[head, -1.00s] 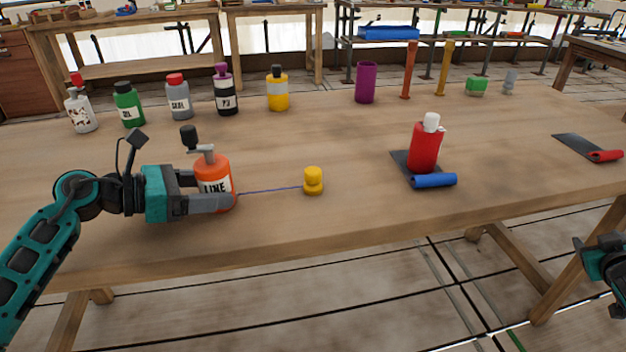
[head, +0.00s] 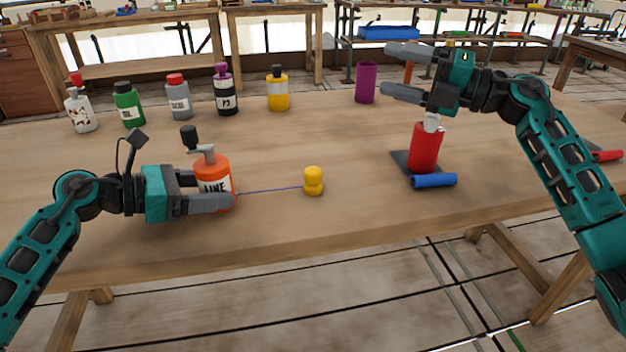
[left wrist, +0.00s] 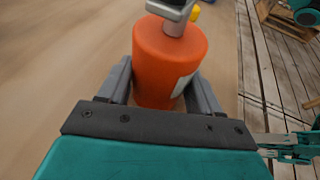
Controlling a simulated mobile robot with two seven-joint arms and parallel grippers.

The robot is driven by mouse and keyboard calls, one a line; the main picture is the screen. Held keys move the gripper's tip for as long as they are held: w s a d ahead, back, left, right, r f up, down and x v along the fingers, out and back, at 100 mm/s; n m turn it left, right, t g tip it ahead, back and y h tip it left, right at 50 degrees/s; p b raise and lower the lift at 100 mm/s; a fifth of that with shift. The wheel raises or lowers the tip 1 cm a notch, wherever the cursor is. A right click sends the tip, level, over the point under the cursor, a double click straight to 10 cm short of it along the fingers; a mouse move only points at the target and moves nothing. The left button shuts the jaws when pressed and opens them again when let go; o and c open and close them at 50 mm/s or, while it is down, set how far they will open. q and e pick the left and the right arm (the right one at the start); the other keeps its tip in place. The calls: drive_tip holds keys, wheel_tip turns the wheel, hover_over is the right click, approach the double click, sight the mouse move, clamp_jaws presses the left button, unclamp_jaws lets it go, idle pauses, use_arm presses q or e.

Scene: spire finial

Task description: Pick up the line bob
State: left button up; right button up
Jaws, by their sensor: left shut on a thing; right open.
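The line bob (head: 313,181) is a small yellow waisted piece standing on the table, right of the orange LINE bottle (head: 214,174). A thin blue line (head: 270,190) runs from the bottle to the bob. My left gripper (head: 207,190) is shut on the orange bottle, which stands upright on the table. The left wrist view shows the bottle (left wrist: 168,62) between both fingers. My right gripper (head: 394,71) is open and empty, raised above the table over the area behind the red bottle, up and to the right of the bob.
A red bottle (head: 425,150) stands on a dark mat with a blue roll (head: 434,181) at its front. Several bottles line the back left, with a purple cup (head: 366,83) further right. The table around the bob is clear.

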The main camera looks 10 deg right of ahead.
drive_tip(key=s+a+f+n+g+h, duration=0.1)
drive_tip(key=s+a+f+n+g, duration=0.15)
drive_tip(key=a+n+g, duration=0.5)
drive_tip(key=n+h, duration=0.5)
drive_tip(key=h, duration=0.6)
approach(314, 171)
drive_tip(key=x, duration=0.5)
drive_tip(key=shift+s+a+f, duration=0.15)
drive_tip(key=shift+a, duration=0.2)
drive_tip(key=shift+w+d+x, duration=0.15)
drive_tip(key=shift+x, duration=1.15)
drive_tip(key=shift+w+d+x, duration=0.1)
drive_tip(key=shift+d+x, duration=0.1)
drive_tip(key=shift+x, duration=1.15)
drive_tip(key=shift+c, duration=0.5)
drive_tip(key=c, duration=1)
